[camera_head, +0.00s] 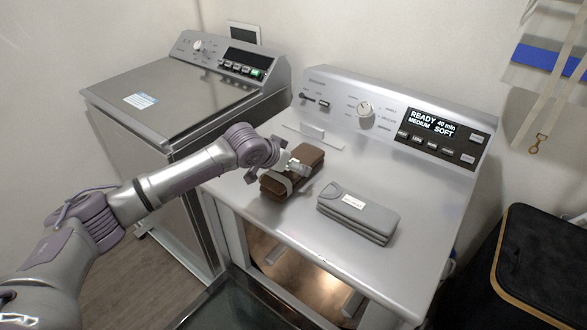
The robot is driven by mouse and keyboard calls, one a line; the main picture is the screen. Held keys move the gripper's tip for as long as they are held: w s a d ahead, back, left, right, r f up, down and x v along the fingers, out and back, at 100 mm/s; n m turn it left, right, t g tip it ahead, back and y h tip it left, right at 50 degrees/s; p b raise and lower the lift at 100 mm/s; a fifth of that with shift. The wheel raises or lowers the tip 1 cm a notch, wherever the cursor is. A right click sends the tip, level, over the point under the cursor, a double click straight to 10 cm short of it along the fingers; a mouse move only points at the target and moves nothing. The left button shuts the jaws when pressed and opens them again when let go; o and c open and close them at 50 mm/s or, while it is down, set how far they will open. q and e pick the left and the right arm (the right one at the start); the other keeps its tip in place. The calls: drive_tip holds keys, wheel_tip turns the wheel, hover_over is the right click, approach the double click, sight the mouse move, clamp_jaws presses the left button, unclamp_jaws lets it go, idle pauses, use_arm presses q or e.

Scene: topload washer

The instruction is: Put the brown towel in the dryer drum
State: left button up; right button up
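The folded brown towel (307,156) lies on top of the silver dryer (345,262), left of a grey folded towel. My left gripper (290,174) is at the brown towel, with its fingers against or around it. The gripper covers the middle of the towel, so I cannot tell whether it is closed on it. The dryer's front is open, and its drum (300,275) shows a warm-lit interior below the top. My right gripper is out of view.
The grey folded towel (352,218) lies close on the right. A silver top-load washer (150,100) with its lid shut stands at left. A dark glass door (250,305) is low in front of the dryer. A black-topped hamper (545,265) stands at right.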

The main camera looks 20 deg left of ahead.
use_arm(q)
drive_tip(key=shift+c, duration=0.2)
drive_tip(key=c, duration=1.1)
drive_tip(key=shift+r, duration=0.1)
drive_tip(key=shift+c, duration=1.2)
